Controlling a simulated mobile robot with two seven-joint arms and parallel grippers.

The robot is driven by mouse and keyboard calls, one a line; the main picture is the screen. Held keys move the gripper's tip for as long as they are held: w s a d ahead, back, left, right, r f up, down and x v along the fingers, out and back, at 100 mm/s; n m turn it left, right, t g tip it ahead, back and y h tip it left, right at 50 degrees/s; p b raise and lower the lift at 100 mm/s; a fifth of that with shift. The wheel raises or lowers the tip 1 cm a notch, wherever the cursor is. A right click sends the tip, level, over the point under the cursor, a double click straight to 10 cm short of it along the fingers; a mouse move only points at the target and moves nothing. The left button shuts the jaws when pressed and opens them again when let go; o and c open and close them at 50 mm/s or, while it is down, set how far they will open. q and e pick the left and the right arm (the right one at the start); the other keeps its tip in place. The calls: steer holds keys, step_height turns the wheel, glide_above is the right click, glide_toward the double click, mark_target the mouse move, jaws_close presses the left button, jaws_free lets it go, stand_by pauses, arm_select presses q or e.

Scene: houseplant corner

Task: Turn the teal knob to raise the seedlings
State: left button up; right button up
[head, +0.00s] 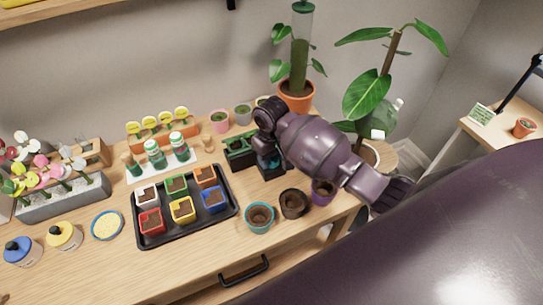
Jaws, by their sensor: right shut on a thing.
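A dark box (240,155) stands near the back of the table, right of the middle, with small green growth at its top. Beside it is a dark block (271,174) with a bit of teal, the knob (266,160), just below my right gripper (264,148). My right arm comes in from the right, and the gripper points down, shut on the teal knob. The gripper and wrist hide most of the knob and how far it is turned. My left gripper is not in view.
A black tray (139,236) with several coloured pots lies left of the box. A teal pot (259,218), a dark pot (293,204) and a purple pot (323,193) stand in front. A plant in an orange pot (296,98) stands behind my arm.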

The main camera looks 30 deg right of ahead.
steer(key=m, duration=0.6)
steer(key=shift+w, duration=0.1)
stand_by(0.5)
steer(key=shift+r, duration=0.1)
steer(key=o, duration=0.7)
steer(key=shift+c, duration=0.2)
step_height(320, 180, up, 10)
steer(key=shift+w+f, duration=0.1)
steer(key=shift+f, duration=0.05)
steer(key=shift+r, duration=0.5)
